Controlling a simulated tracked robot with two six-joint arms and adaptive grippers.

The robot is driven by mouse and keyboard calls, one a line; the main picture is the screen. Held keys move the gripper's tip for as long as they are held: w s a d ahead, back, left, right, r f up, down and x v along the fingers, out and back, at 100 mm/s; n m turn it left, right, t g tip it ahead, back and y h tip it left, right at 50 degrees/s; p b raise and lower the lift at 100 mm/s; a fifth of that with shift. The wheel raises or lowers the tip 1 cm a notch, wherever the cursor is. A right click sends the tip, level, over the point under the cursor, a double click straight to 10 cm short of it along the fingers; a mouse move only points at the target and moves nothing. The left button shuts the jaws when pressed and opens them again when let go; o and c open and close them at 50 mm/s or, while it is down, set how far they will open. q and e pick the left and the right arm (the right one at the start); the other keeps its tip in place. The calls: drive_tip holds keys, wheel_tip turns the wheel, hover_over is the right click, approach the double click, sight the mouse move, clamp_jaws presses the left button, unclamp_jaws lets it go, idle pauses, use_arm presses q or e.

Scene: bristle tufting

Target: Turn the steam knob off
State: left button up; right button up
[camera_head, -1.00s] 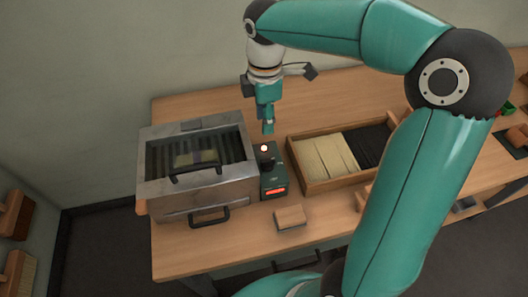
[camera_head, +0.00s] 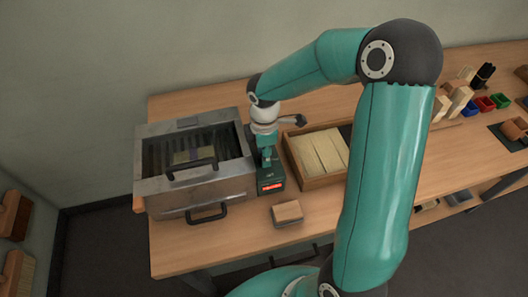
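The small dark green control box (camera_head: 271,184) with a lit red display stands on the bench, against the right side of the metal steam box (camera_head: 192,190). My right gripper (camera_head: 267,160) points down at the top of the control box, its tips at or just above it. The steam knob is not visible; the gripper covers the top where it would sit. I cannot tell whether the fingers touch or grip anything. My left gripper is not in view.
The steam box has a front handle (camera_head: 206,213) and an open slatted top. A wooden tray (camera_head: 318,184) of pale bristle bundles lies close to the right of the control box. Colored bins (camera_head: 486,104) stand far right.

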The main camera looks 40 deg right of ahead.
clamp_jaws()
drive_tip(key=shift+m, duration=0.3)
drive_tip(key=m+b, duration=0.2)
drive_tip(key=m, duration=0.1)
drive_tip(key=shift+f+b, duration=0.15)
drive_tip(key=shift+b, duration=0.15)
drive_tip(key=m+b, duration=0.2)
drive_tip(key=m, duration=0.2)
drive_tip(key=shift+m, duration=0.4)
drive_tip(key=m+b, duration=0.2)
drive_tip(key=m, duration=0.3)
drive_tip(key=shift+b, duration=0.3)
drive_tip(key=shift+r+m+b, duration=0.2)
drive_tip(key=shift+m+b, duration=0.45)
drive_tip(key=shift+m, duration=1.65)
